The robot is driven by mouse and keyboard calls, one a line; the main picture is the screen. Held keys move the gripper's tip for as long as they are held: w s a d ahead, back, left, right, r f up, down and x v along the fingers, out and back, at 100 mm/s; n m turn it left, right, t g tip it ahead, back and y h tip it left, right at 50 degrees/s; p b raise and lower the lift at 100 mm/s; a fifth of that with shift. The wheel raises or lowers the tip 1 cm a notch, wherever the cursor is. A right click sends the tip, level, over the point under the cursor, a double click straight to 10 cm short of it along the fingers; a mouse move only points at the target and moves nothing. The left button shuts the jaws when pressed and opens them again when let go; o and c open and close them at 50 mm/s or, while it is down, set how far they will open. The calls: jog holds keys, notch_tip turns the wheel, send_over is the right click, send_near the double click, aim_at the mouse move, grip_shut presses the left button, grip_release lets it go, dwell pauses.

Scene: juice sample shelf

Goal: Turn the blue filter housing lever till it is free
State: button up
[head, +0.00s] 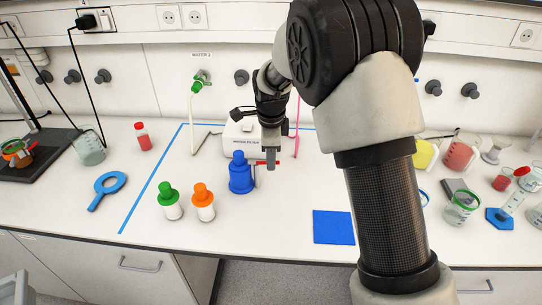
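A blue filter housing (241,178) stands upright on the white bench, left of my gripper. A short red piece (259,163), which looks like its lever, sticks out to the right at about the housing's mid-height. My gripper (271,160) points down over this red piece, and its fingers hide part of it. The fingers are seen almost edge-on as one grey strip, so I cannot tell whether they are apart or closed on the red piece.
A white box (238,134) stands behind the housing. Green-capped (171,205) and orange-capped (202,205) bottles stand in front left. A blue ring-ended tool (108,190) lies left, a blue mat (333,227) front right. Beakers stand at the right. Bare bench lies in front of the housing.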

grip_shut()
dwell(1.3)
